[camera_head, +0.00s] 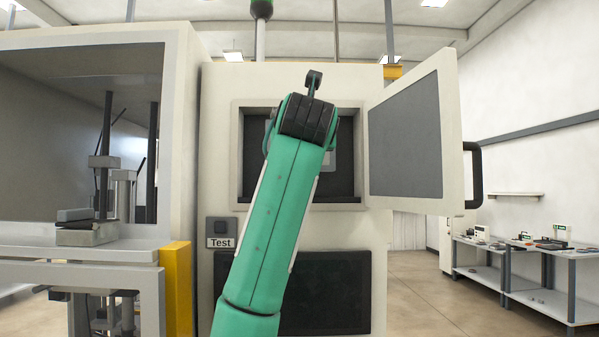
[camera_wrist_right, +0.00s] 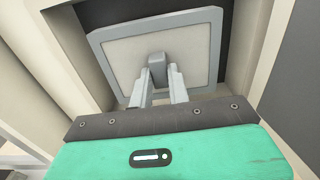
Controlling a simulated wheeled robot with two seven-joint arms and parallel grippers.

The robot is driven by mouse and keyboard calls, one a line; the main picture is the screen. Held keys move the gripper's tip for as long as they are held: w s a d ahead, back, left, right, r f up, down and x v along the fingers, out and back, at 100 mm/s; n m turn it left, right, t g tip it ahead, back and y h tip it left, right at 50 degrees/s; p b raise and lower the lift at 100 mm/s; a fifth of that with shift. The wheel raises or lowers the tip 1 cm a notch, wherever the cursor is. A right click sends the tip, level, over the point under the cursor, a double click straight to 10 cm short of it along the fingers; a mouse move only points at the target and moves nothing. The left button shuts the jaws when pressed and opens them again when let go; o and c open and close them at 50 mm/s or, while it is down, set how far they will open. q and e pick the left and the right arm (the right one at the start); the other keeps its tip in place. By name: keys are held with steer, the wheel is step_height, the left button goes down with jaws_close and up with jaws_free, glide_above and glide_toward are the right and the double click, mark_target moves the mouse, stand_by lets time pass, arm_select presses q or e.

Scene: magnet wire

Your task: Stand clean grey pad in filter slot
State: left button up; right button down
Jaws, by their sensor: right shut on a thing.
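The grey pad (camera_wrist_right: 118,58) is a light panel with a rounded grey frame and a small grey knob in its middle. My right gripper (camera_wrist_right: 160,80) is shut on that knob and holds the pad in front of its fingers. In the head view my green right arm reaches into the square opening (camera_head: 347,140) of the cabinet and covers much of it. A strip of the pad (camera_head: 329,160) shows just right of the arm, inside the opening. The pad's lower edge and whether it touches the slot's floor are hidden. My left gripper is not in view.
The cabinet door (camera_head: 405,135) stands open to the right, with a dark handle (camera_head: 473,175). A Test button panel (camera_head: 221,233) is below left of the opening. A machine with a yellow post (camera_head: 177,290) stands at left. Shelved tables (camera_head: 540,265) stand far right.

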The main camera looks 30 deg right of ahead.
steer(key=w+d+f+p, duration=0.1)
steer(key=w, duration=0.1)
steer(key=w+d+f+p, duration=0.1)
steer(key=w, duration=0.1)
steer(key=w+d+f+p, duration=0.1)
steer(key=w+d+p, duration=0.1)
steer(key=w, duration=0.1)
steer(key=shift+f, duration=0.2)
step_height(320, 180, down, 2)
steer(key=shift+d+f+p, duration=0.1)
steer(key=shift+f+p, duration=0.15)
steer(key=shift+p, duration=0.25)
steer(key=shift+w+d+f+p, duration=0.1)
steer(key=shift+f+p, duration=0.05)
steer(key=shift+p, duration=0.2)
steer(key=shift+f, duration=0.3)
